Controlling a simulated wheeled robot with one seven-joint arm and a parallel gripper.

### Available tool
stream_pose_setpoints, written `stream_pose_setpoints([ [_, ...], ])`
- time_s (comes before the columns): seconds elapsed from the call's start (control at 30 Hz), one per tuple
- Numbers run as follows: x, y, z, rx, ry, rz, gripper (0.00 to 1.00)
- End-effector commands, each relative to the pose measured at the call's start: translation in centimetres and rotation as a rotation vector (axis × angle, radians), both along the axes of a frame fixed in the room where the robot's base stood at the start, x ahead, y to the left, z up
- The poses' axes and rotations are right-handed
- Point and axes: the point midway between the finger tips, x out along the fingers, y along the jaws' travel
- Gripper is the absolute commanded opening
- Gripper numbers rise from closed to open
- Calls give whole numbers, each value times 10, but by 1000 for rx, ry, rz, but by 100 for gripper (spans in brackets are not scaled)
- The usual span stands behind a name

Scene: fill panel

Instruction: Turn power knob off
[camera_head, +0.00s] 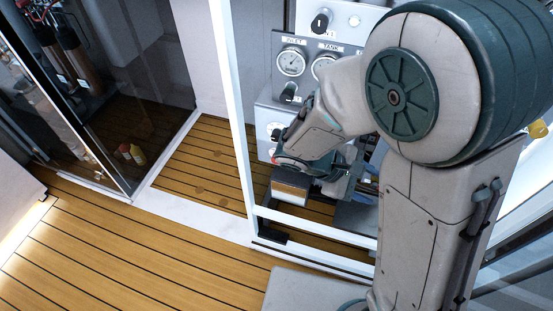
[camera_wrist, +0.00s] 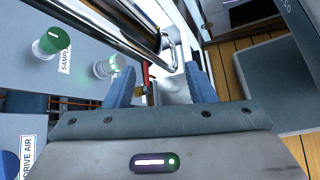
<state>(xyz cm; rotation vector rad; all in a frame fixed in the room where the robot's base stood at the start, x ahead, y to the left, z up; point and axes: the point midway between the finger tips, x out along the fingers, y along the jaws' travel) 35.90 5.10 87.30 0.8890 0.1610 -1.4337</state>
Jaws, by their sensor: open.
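The fill panel (camera_head: 283,67) stands behind my arm in the head view. A black knob (camera_head: 320,21) sits at its top, with a label too small to read. Another dark knob (camera_head: 288,92) is below the inlet gauge. I cannot tell which knob is the power knob. My gripper (camera_wrist: 160,84) is open, with its two blue fingers apart and no knob between them. In the wrist view, a green knob (camera_wrist: 48,42) by the "SAMPLE" label and a pale knob (camera_wrist: 106,67) are left of the fingers. In the head view my arm hides part of the panel.
A shiny metal rail (camera_wrist: 105,32) crosses close ahead of the fingers in the wrist view. A white frame post (camera_head: 238,110) stands left of the panel. Two round gauges, one the inlet gauge (camera_head: 291,62), sit on it. The wooden floor (camera_head: 110,250) at left is mostly clear.

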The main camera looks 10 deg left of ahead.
Motion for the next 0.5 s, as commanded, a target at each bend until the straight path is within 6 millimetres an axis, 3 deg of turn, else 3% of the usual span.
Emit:
stream_pose_setpoints([
  [0.03, 6, 15, -16, -83, 19, 104, 50],
  [0.27, 30, 92, -62, -422, 21, 569, 50],
  [0.5, 21, 191, -121, -720, -47, 1045, 50],
])
